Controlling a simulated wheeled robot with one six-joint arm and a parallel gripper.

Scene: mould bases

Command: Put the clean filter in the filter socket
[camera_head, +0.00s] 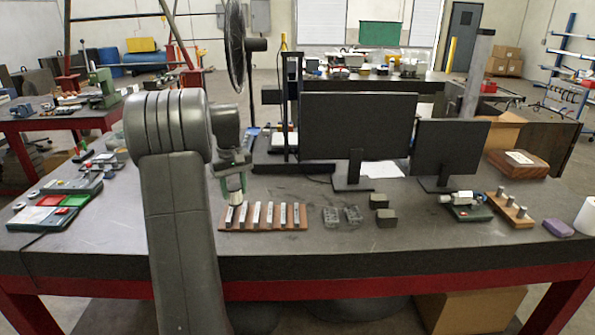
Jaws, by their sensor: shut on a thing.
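My gripper (233,178) points down over the left part of the dark workbench (350,238). It is shut on a small pale cylinder, which looks like the clean filter (235,185). The cylinder hangs upright at the left end of a wooden strip; I cannot tell whether it touches anything below. A device with a green base and a light cylindrical body (465,203) stands at the right of the bench. I cannot tell which part in view is the filter socket.
The wooden strip (267,228) carries several upright metal pieces. Two clear blocks (342,215), two dark blocks (383,212), a wooden peg stand (511,210) and a purple block (558,229) lie to the right. Monitors (358,125) stand behind. Red and green trays (50,208) lie left.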

